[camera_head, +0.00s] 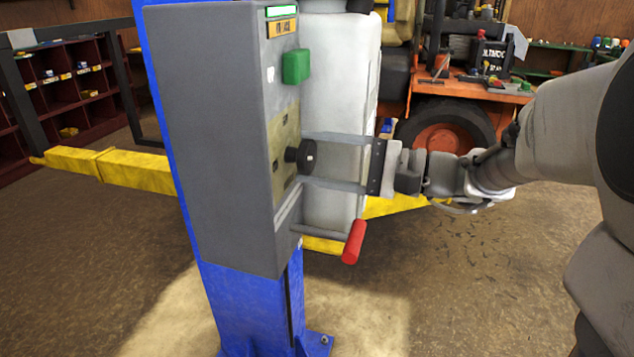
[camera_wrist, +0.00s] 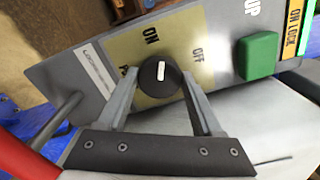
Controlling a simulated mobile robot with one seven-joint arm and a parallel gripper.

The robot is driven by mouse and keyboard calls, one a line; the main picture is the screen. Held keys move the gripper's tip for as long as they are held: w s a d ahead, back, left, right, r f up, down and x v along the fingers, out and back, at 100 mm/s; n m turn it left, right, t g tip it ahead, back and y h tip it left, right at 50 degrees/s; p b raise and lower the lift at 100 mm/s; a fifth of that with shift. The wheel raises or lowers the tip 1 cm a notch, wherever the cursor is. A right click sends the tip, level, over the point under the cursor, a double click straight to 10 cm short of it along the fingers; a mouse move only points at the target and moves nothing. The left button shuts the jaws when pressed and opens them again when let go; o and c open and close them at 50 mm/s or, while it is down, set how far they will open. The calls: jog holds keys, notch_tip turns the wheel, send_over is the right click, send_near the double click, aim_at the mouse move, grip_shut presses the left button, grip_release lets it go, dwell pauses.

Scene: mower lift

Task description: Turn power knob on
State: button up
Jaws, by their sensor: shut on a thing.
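The black round power knob (camera_head: 302,155) is on the tan panel on the side of the grey control box (camera_head: 212,130). In the wrist view the knob (camera_wrist: 160,77) shows a white mark running nearly straight up and down in the picture. The ON label (camera_wrist: 151,35) is above it, slightly left, and the OFF label (camera_wrist: 197,53) is to its upper right. My gripper (camera_head: 304,158) reaches in from the right with one finger on each side of the knob, shut on it. The wrist view shows both fingertips (camera_wrist: 161,80) flanking the knob.
A green button (camera_head: 296,66) sits above the knob. A lever with a red handle (camera_head: 353,242) sticks out below my gripper. A white tank-like body (camera_head: 338,90) stands behind my fingers. Yellow lift arms (camera_head: 135,170) extend from the blue post (camera_head: 245,300).

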jog(key=n+b, duration=0.1)
jog(key=b, duration=0.1)
jog(key=n+b, duration=0.2)
jog(key=shift+f, duration=0.3)
jog(key=n+b, duration=0.1)
jog(key=b, duration=0.1)
jog(key=shift+r+n+b, duration=0.15)
jog(key=shift+n+b, duration=0.15)
jog(key=shift+r, duration=0.15)
jog(key=o, duration=1.3)
jog(key=shift+o, duration=0.2)
jog(key=shift+d, duration=0.15)
jog(key=p+v, duration=0.1)
jog(key=v, duration=1.6)
jog(key=shift+p, duration=0.4)
